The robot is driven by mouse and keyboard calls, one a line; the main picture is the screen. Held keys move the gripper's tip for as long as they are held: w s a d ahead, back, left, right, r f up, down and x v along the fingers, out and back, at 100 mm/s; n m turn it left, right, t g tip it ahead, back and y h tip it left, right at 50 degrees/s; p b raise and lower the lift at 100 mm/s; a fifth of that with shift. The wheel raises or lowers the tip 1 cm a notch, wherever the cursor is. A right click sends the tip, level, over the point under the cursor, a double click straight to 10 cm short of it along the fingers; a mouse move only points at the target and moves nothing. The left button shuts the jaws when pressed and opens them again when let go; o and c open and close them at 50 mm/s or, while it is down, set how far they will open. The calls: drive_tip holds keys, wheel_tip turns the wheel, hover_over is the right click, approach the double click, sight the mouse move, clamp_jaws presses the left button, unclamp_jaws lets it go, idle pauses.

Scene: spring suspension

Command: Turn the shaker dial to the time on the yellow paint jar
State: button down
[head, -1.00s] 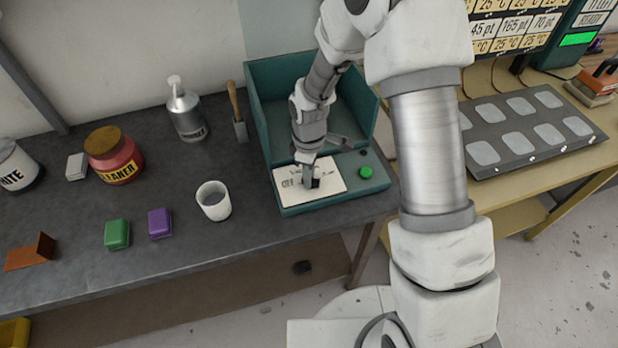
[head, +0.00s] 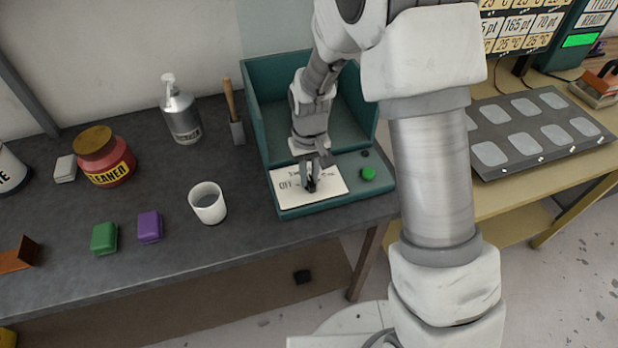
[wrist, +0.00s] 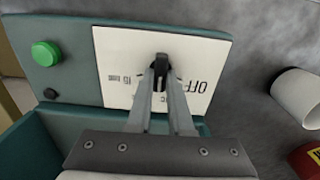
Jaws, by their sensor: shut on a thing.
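The teal shaker (head: 258,110) stands at the right end of the dark bench. Its front panel carries a white dial plate (head: 335,182) with "OFF" legible at its left; other markings are partly covered. The small black dial (wrist: 161,62) shows in the wrist view between my fingertips, and its pointer setting is hard to read. My gripper (head: 311,183) reaches down onto the plate and is shut on the dial, also seen in the wrist view (wrist: 161,70). I cannot make out a yellow paint jar in these views.
A green button (head: 368,173) sits right of the plate. A white cup (head: 207,203), purple block (head: 150,227), green block (head: 104,238), red cleaner jar (head: 106,160) and pump bottle (head: 181,112) stand left of the shaker.

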sight(310, 179)
drive_tip(key=shift+m+b, duration=0.3)
drive_tip(key=shift+m, duration=1.9)
drive_tip(key=c, duration=0.8)
unclamp_jaws()
drive_tip(key=shift+d, duration=0.1)
wheel_tip(310, 179, up, 18)
drive_tip(key=shift+f+p, duration=0.2)
drive_tip(key=shift+p, duration=0.15)
